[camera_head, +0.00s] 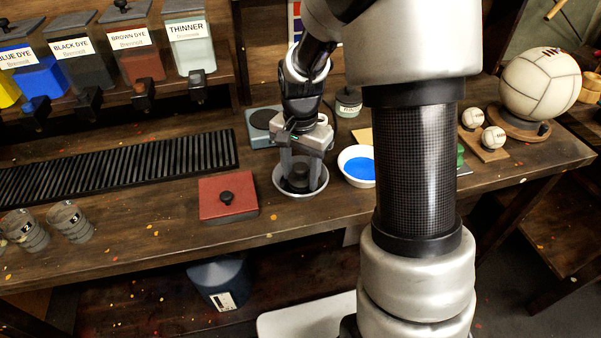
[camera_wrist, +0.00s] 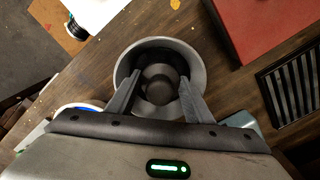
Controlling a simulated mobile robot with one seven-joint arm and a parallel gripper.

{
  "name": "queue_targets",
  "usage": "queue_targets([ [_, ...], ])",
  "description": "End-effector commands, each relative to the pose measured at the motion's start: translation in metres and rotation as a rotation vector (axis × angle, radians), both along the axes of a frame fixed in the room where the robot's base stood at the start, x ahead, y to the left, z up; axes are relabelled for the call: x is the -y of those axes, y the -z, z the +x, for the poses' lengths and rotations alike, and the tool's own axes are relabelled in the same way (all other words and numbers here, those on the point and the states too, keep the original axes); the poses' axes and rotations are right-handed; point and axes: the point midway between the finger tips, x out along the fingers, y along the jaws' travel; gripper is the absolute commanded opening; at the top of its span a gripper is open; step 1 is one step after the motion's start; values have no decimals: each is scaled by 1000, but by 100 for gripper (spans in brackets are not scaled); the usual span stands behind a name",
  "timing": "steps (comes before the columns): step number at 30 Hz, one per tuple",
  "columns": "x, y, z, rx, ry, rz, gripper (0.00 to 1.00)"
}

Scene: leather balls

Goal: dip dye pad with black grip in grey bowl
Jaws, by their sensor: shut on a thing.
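My gripper (camera_head: 302,186) points down into the grey bowl (camera_head: 281,192) on the bench. In the wrist view its two fingers (camera_wrist: 158,105) reach inside the rim of the grey bowl (camera_wrist: 122,68). The fingers are shut on a dark, rounded piece (camera_wrist: 159,72), which I take to be the dye pad; it sits low within the bowl. Its black grip is hard to make out between the fingers, and I cannot tell whether its underside touches the bowl's contents.
A red block with a black knob (camera_head: 221,208) lies left of the bowl. A white bowl of blue dye (camera_head: 360,168) stands close on the right. A grey device (camera_head: 261,127) is behind. Cups (camera_head: 70,222) stand far left, and balls (camera_head: 541,84) far right.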

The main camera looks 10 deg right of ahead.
Motion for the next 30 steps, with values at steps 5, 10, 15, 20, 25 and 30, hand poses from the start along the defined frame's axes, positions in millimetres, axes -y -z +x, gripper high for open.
queue_targets([
  [5,0,-2,0,0,0,0,29],
  [10,0,-13,0,1,0,0,29],
  [15,0,-27,0,1,-1,0,29],
  [20,0,-40,0,1,-1,0,29],
  [25,0,-53,0,0,0,0,29],
  [30,0,-65,0,0,0,0,29],
])
